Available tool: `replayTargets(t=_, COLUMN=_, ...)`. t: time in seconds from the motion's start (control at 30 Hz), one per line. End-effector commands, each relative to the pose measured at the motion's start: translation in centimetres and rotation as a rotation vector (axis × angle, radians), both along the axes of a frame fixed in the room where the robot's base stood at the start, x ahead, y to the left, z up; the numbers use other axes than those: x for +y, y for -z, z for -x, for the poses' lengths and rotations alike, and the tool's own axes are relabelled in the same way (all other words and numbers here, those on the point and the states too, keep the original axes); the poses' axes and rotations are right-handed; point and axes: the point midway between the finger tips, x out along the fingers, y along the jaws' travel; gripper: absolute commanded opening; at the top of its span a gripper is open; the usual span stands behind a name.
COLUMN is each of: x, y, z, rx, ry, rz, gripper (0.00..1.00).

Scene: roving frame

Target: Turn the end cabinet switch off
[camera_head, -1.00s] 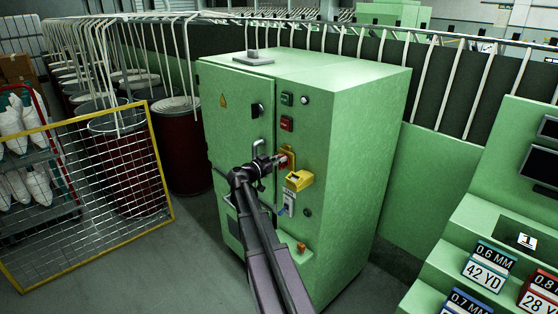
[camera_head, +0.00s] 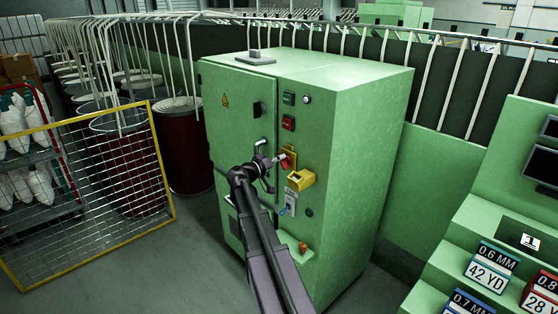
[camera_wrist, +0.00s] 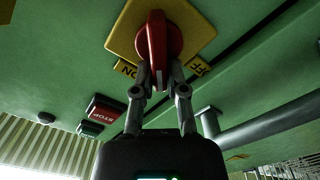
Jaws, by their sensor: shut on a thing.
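The end cabinet (camera_head: 345,150) is a tall green box with controls on its front. Its switch is a red rotary handle (camera_wrist: 157,40) on a yellow plate (camera_wrist: 190,25) marked ON and OFF. In the wrist view the handle's lower end lies between the two labels. My gripper (camera_wrist: 160,76) is shut on that lower end, with a finger on each side. In the head view my gripper (camera_head: 281,160) is at the red handle (camera_head: 291,161), and the yellow plate (camera_head: 291,150) shows partly behind it.
A yellow box-like fitting (camera_head: 301,179) sticks out just below the switch. A grey door handle (camera_head: 259,147) is close on the left. A green button (camera_head: 289,98) and a red button (camera_head: 288,123) sit above. A yellow-framed mesh panel (camera_head: 100,180) stands at left.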

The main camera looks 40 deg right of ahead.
Motion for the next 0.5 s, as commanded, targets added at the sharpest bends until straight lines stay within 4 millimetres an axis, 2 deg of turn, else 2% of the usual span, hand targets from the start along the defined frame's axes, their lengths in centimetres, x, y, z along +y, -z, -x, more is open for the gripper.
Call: replayTargets(t=0.5, x=-0.24, y=0.7, z=-0.62, rx=0.489, ry=0.003, rz=0.042, gripper=0.0)
